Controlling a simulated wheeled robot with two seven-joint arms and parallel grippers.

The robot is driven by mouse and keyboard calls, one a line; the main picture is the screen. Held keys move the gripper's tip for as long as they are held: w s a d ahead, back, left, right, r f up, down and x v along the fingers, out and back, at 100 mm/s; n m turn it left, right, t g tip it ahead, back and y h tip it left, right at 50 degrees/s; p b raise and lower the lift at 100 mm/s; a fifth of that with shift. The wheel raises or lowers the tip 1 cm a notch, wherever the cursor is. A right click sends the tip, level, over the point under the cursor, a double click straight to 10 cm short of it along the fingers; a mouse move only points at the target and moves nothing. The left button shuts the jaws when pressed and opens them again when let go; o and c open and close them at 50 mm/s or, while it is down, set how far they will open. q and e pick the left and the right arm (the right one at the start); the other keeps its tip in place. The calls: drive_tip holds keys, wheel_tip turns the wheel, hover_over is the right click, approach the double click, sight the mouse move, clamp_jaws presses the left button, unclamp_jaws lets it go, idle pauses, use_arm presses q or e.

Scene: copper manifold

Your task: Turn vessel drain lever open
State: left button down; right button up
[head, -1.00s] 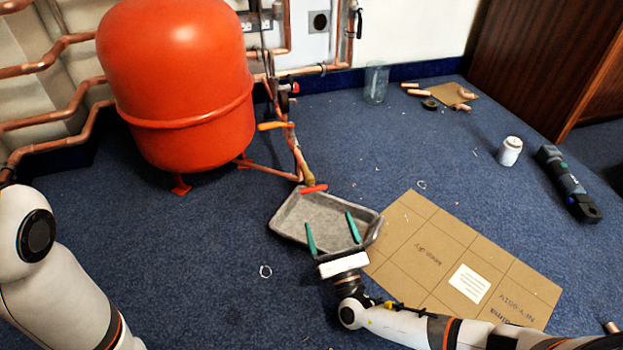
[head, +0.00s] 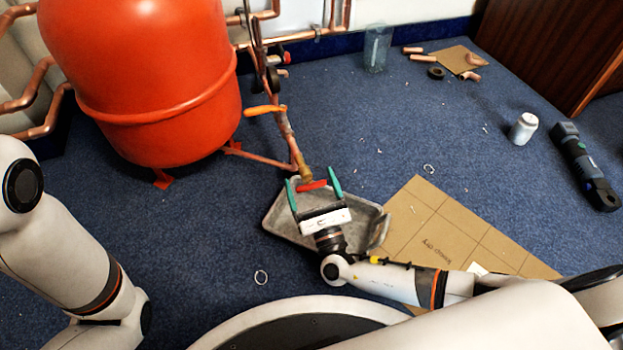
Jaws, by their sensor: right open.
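The red drain lever (head: 312,186) sits at the low end of the copper drain pipe, by a brass valve body (head: 305,173). The large red vessel (head: 150,80) stands to the left of it. My right gripper (head: 313,184) is open, with one green finger on each side of the red lever in the picture. I cannot tell whether a finger touches the lever. A grey tray (head: 281,218) lies on the floor beneath the valve and my gripper. My left arm shows at the left edge, but its gripper is out of view.
An orange lever (head: 265,110) is higher on the pipe. A cardboard sheet (head: 425,225) lies right of the tray. A white can (head: 523,128), a dark tool (head: 585,165) and a glass jar (head: 376,48) stand or lie farther off. Blue carpet between them is mostly clear.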

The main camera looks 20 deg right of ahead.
drive_tip(key=c, duration=1)
